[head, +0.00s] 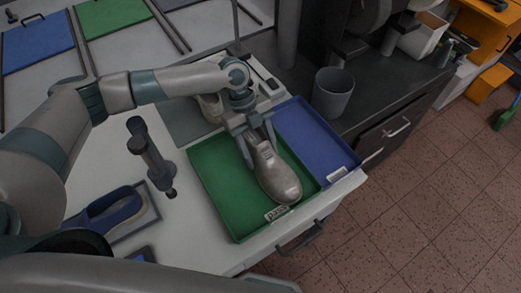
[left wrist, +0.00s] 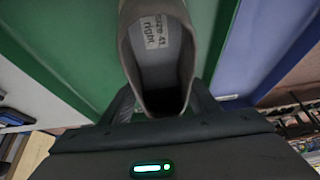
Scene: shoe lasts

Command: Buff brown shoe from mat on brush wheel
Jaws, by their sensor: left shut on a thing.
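My left gripper (head: 258,136) is shut on a grey-brown shoe (head: 275,175) at its heel end. The shoe hangs over the green tray (head: 212,180), its toe towards the tray's front edge; I cannot tell whether it touches the tray. In the left wrist view the shoe (left wrist: 158,50) shows its opening, with a label inside reading "size 41 right". A grey mat (head: 183,122) lies behind the tray, with another pale shoe (head: 211,106) partly hidden by my arm. I cannot clearly make out a brush wheel. My right gripper is out of view.
A blue tray (head: 305,138) adjoins the green one on the right. A dark upright stand (head: 150,158) and a blue shoe (head: 108,208) are on the left. A grey bin (head: 332,92) stands on the dark counter at the right, below dark machinery (head: 362,18).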

